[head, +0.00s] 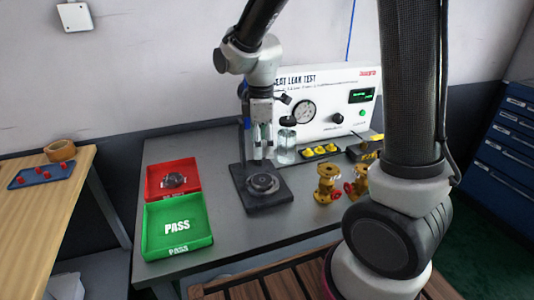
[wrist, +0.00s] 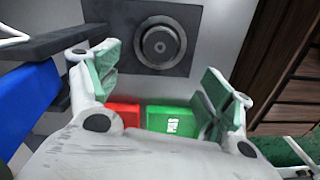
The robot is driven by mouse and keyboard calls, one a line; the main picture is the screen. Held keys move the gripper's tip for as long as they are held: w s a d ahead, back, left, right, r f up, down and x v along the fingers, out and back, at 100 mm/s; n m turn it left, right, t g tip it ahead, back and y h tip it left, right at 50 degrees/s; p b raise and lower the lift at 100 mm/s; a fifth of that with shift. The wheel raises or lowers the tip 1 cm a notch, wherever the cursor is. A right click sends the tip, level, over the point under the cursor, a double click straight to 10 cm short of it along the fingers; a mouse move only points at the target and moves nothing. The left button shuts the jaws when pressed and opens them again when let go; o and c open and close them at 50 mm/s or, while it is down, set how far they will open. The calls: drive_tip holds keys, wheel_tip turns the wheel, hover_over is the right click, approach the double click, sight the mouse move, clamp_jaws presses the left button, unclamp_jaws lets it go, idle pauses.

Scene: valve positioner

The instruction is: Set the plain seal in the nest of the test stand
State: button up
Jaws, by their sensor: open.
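The test stand (head: 247,197) has a dark square base on the grey bench. Its round nest (head: 262,182) shows concentric dark rings, and in the wrist view the nest (wrist: 160,43) is near the top middle. I cannot tell whether a seal lies among those rings. A small dark round part (head: 173,180) lies in the red tray; I cannot tell whether it is a seal. No other plain seal can be made out. My gripper (head: 263,153) hangs above the nest. Its fingers are apart with nothing between them in the wrist view (wrist: 155,80).
The red tray (head: 152,176) and green PASS tray (head: 152,240) stand left of the stand. A glass jar (head: 286,145), yellow parts (head: 320,151) and brass valves (head: 327,183) are on the right. The leak tester (head: 330,100) stands behind. The bench front is clear.

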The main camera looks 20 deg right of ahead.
drive_tip(key=s+d+r+m+t, duration=0.2)
drive_tip(key=s+d+r+m, duration=0.5)
drive_tip(key=s, duration=0.2)
drive_tip(key=s+d+r+m+t, duration=0.2)
drive_tip(key=s+d+r+m, duration=0.5)
drive_tip(key=s, duration=0.3)
drive_tip(key=shift+d+m, duration=0.45)
drive_tip(key=shift+m, duration=0.25)
